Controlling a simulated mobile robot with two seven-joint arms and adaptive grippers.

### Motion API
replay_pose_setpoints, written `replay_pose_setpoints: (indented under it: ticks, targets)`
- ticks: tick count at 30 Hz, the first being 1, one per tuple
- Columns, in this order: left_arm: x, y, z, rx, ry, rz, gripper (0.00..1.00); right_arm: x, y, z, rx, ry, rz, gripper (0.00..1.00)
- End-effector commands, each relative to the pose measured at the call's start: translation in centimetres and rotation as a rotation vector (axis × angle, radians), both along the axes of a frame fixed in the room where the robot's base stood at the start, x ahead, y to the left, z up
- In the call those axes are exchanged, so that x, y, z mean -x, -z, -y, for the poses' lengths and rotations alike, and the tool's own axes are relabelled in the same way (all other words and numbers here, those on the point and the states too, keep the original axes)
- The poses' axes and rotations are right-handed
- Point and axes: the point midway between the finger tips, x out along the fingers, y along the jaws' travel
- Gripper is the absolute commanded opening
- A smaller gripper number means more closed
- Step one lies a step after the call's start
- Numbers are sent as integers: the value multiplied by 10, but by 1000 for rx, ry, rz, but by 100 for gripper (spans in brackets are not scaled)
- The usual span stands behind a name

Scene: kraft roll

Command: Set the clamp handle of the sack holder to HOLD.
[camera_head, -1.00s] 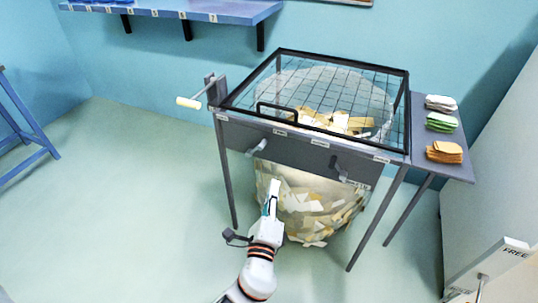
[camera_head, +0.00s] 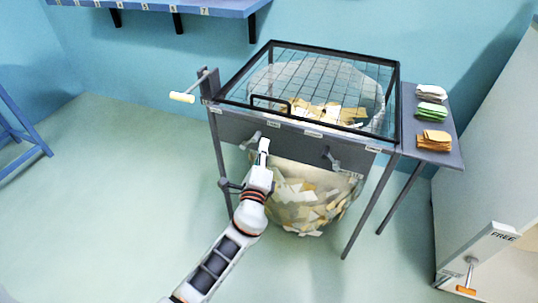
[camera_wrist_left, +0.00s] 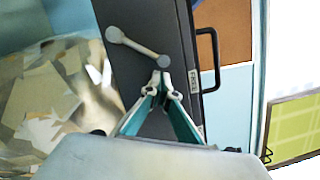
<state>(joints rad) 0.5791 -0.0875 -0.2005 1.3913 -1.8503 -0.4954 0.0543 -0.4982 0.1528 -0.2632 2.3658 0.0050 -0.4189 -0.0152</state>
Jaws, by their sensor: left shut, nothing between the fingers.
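The sack holder (camera_head: 226,127) is a dark grey frame with a wire-mesh lid over a clear sack (camera_head: 300,205) of paper scraps. A small grey clamp handle (camera_head: 248,141) sits on the left of its front panel. In the left wrist view the handle (camera_wrist_left: 138,45) is a short bar with rounded ends, across the dark panel. My left gripper (camera_head: 264,143) is shut and empty, just right of this handle in the head view. In the wrist view its fingertips (camera_wrist_left: 161,80) are close to one end; I cannot tell whether they touch. My right gripper is not in view.
A second lever (camera_head: 331,160) is on the panel's right. A crank with a pale grip (camera_head: 182,97) sticks out left. A side shelf holds white, green and orange stacks (camera_head: 434,140). A FREE sign (camera_head: 503,237) is at lower right.

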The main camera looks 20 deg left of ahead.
Motion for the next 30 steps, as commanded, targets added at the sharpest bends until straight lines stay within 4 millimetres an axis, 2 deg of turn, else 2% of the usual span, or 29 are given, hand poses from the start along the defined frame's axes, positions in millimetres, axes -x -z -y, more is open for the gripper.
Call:
replay_pose_setpoints:
  ticks: [3, 8, 21, 30]
  targets:
    - [0, -1, -5, 0, 0, -2, 0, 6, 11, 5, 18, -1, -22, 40]
    - [1, 0, -6, 1, 0, -3, 0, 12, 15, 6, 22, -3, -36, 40]
    - [1, -5, -8, 41, 0, -2, 0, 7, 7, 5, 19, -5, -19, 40]
    - [1, -7, -10, 87, 1, -5, 0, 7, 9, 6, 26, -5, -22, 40]
